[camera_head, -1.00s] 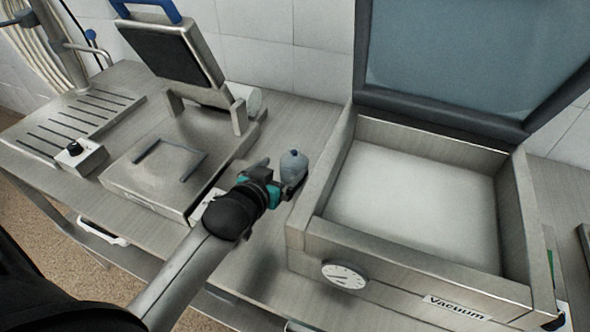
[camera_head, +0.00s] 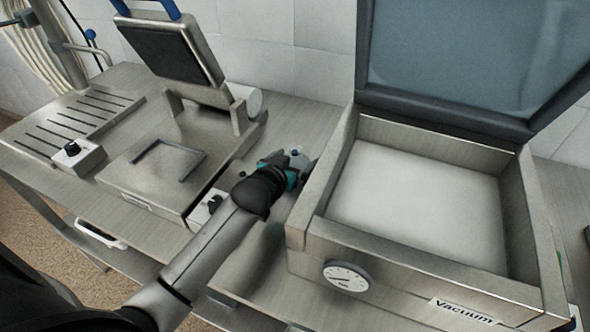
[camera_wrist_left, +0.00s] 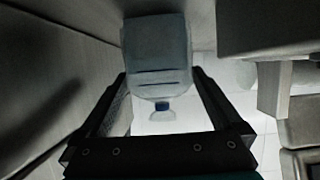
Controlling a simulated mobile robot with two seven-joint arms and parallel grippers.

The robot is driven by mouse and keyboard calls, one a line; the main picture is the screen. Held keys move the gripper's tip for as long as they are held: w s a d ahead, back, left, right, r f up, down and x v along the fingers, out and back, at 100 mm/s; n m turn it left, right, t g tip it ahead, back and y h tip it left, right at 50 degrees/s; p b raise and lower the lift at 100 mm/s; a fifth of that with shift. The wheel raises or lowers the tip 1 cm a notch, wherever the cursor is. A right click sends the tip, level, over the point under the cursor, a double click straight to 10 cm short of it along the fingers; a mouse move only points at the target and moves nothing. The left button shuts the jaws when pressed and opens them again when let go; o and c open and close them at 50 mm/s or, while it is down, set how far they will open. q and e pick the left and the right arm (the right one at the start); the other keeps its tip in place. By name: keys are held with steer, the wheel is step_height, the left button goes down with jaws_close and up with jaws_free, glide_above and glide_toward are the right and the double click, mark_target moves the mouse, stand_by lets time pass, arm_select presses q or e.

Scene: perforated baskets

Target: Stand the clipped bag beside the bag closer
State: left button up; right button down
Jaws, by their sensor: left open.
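A small, translucent grey-blue bag with a blue clip stands between the two machines. In the head view my gripper hides most of it, and a bit of its top (camera_head: 297,154) shows. In the left wrist view the bag (camera_wrist_left: 155,48) lies between the fingers, with its blue clip towards the palm. My left gripper (camera_head: 300,166) is open around the bag; whether the fingers (camera_wrist_left: 160,75) touch it I cannot tell. A metal machine with a raised black pad (camera_head: 165,50) stands left; whether it is the bag closer I cannot tell. My right gripper is not in view.
An open steel box labelled "Vacuum" (camera_head: 447,262), its lid (camera_head: 460,55) raised, stands close to the right of my gripper. A slotted metal rack (camera_head: 70,125) is at the far left. The steel table (camera_head: 305,108) is bare behind the gripper.

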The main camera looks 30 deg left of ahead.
arm_select(q)
steer(key=shift+r, duration=0.15)
steer(key=c, duration=1.3)
